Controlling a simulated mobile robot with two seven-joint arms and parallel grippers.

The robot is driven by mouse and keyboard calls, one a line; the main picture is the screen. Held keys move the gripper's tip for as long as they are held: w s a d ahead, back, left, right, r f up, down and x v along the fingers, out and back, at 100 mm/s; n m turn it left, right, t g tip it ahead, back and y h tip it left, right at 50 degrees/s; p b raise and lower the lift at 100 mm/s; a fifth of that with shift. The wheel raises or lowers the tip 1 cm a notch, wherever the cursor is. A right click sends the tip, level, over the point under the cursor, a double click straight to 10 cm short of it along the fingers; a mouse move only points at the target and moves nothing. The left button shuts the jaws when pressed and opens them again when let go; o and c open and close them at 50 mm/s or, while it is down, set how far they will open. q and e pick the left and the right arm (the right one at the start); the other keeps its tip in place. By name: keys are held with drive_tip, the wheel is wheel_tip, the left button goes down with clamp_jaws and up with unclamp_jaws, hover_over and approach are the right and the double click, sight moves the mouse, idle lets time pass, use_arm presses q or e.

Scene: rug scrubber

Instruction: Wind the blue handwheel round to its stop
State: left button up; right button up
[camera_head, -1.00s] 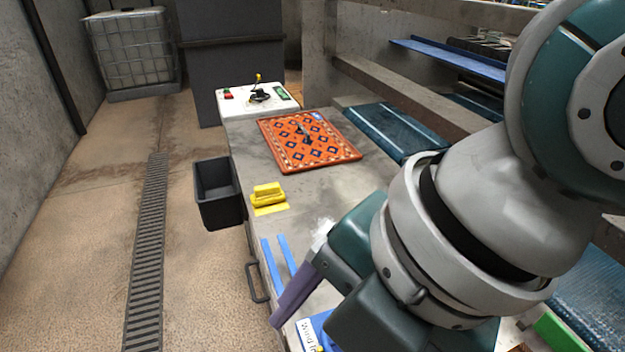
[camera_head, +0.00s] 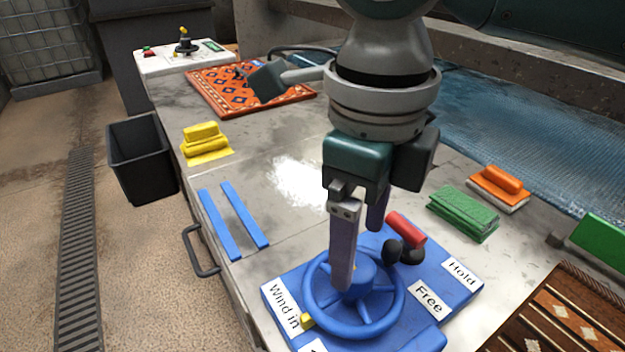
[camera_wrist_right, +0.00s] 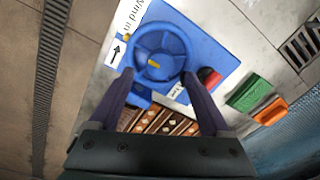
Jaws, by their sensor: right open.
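The blue handwheel (camera_head: 395,318) sits on a blue base plate (camera_head: 275,290) at the bottom of the head view. It has spokes and a hub, and a small yellow piece (camera_head: 307,321) shows at its left rim. It also shows in the right wrist view (camera_wrist_right: 183,47), beyond the fingertips. My right gripper (camera_head: 360,258) points down over the wheel, open and empty. One finger overlaps the hub in the picture; contact cannot be told. In the right wrist view the open fingers (camera_wrist_right: 157,78) straddle the near part of the wheel. My left gripper is not in view.
A red-handled lever (camera_head: 405,229) with black knobs is close behind the wheel, near labels "Free" and "Hold". Green (camera_head: 463,213) and orange (camera_head: 498,187) brushes lie right. Blue strips (camera_head: 218,224), a yellow brush (camera_head: 205,142) and an orange rug (camera_head: 213,94) lie left and farther back.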

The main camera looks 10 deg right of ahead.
sight(356, 265)
wheel_tip(356, 265, down, 5)
drive_tip(key=shift+c, duration=0.4)
clamp_jaws()
idle(0.4)
drive_tip(key=shift+r, duration=0.1)
